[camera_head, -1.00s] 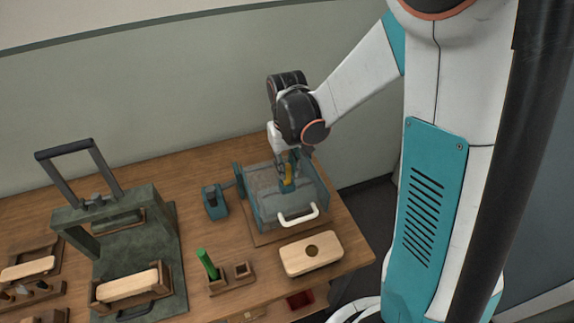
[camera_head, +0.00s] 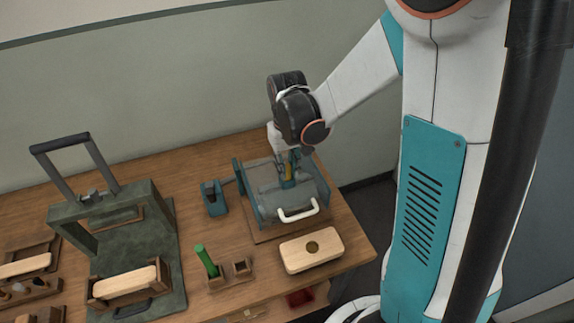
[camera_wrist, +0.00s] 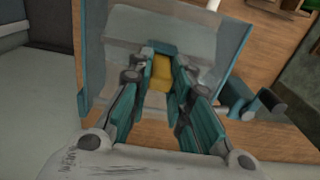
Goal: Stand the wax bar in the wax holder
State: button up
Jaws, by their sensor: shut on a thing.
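The yellow wax bar (camera_head: 288,173) is between the fingers of my gripper (camera_head: 289,163), over the teal box at the bench's right side. In the wrist view my gripper (camera_wrist: 161,80) is shut on the wax bar (camera_wrist: 162,72), and the fingers hide its sides. I cannot tell whether the bar touches the box. A small wooden block with a square socket (camera_head: 241,268), which looks like the wax holder, stands near the front edge, left of and nearer than the gripper. The socket looks empty.
The teal box (camera_head: 262,215) has a clear cover and a white handle (camera_head: 298,211). A green cylinder (camera_head: 206,260) stands beside the socket. A blue device (camera_head: 213,197) and a dark green press (camera_head: 150,250) stand left.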

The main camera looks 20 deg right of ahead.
jog(key=shift+f+b, duration=0.3)
dwell(0.4)
jog(key=o, duration=1)
jog(key=shift+c, duration=0.2)
jog(key=o, duration=0.4)
jog(key=shift+r, duration=0.1)
jog(key=shift+r+p, duration=2.35)
jog(key=shift+r, duration=1.1)
